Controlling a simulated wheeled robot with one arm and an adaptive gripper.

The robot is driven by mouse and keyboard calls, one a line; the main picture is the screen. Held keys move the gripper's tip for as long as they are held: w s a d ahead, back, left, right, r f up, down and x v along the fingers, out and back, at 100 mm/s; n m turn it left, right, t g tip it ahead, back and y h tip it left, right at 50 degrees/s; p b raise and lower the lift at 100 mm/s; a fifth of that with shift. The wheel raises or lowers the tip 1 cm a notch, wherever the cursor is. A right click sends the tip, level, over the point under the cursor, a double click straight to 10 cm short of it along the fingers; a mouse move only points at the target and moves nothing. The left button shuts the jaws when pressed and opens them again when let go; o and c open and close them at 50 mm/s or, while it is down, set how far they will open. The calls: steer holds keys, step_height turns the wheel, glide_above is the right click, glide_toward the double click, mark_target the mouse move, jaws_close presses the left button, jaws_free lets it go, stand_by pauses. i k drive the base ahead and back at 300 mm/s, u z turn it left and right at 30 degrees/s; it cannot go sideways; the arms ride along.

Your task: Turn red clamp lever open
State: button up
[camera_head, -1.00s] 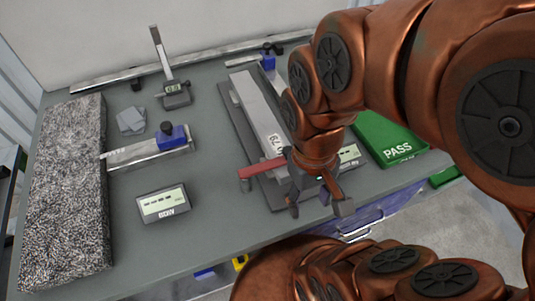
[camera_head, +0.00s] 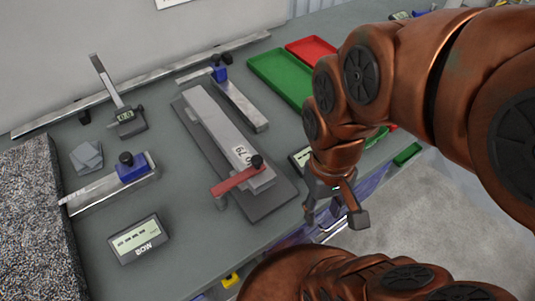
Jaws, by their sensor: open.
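The red clamp lever (camera_head: 237,181) lies across the near end of a long metal bar (camera_head: 222,130) on a dark base plate (camera_head: 266,203). A black knob (camera_head: 257,162) stands at the lever's right end, and its left end reaches past the base's left edge. My gripper (camera_head: 336,220) is open and empty, to the right of the lever and base, near the table's front edge. It is apart from the lever, with its fingers pointing down.
A BOW display (camera_head: 140,238) stands left of the lever. A blue-headed gauge (camera_head: 132,170) and a granite slab (camera_head: 35,230) are further left. Green (camera_head: 279,75) and red (camera_head: 311,48) trays lie behind my arm. A small display (camera_head: 299,158) is partly hidden by my arm.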

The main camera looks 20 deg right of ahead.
mark_target(217, 192)
steer(key=k, duration=0.8)
steer(key=u, duration=1.2)
steer(key=i, duration=0.5)
steer(key=u, duration=0.05)
